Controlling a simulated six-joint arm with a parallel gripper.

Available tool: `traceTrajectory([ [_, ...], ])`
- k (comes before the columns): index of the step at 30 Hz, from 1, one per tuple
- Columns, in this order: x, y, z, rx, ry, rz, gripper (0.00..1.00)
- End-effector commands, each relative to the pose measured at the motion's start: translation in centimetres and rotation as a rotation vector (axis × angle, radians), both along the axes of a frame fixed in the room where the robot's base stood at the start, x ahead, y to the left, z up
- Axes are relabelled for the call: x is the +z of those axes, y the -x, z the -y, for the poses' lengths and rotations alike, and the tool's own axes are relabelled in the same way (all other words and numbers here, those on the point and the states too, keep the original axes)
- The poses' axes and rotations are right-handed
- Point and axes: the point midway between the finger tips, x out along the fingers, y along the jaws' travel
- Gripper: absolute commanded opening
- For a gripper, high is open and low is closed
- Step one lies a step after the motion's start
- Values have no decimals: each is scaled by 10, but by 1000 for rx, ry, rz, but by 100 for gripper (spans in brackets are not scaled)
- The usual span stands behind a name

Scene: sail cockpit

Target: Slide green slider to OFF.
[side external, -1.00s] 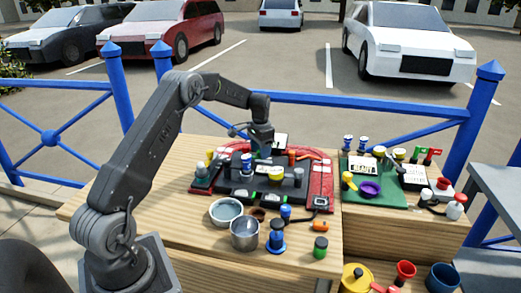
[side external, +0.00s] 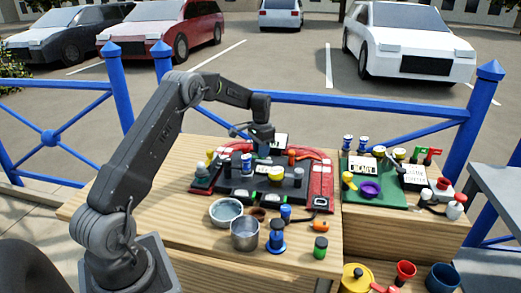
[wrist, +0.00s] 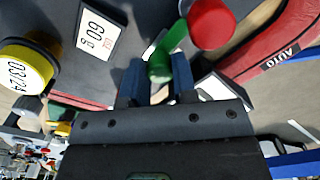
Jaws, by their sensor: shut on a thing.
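The green slider handle (wrist: 158,68) sits between the two blue fingers of my gripper (wrist: 157,84) in the wrist view. A green arm runs from it up and right towards a red knob (wrist: 211,23). My gripper is shut on the green handle. In the side external view my gripper (side external: 263,145) is low over the back of the dark panel (side external: 240,194), and the handle is hard to make out there. I cannot read an OFF mark in either view.
In the wrist view, a yellow knob (wrist: 22,68) and a white card reading 60 (wrist: 98,31) lie left of the fingers. A red strip marked AUTO (wrist: 275,52) lies right. Bowls (side external: 226,211) and a green board (side external: 365,195) crowd the table.

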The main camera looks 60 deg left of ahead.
Motion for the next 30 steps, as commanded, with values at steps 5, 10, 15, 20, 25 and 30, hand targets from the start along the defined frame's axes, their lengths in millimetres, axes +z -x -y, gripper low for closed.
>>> traceTrajectory([
  [5,0,-18,17,-3,-1,1,0],
  [10,1,-20,20,-1,0,1,0],
  [15,1,-21,21,-1,1,4,32],
  [20,0,-20,20,-1,1,1,47],
  [25,0,-19,20,-1,0,0,53],
  [30,2,-19,19,0,0,0,53],
])
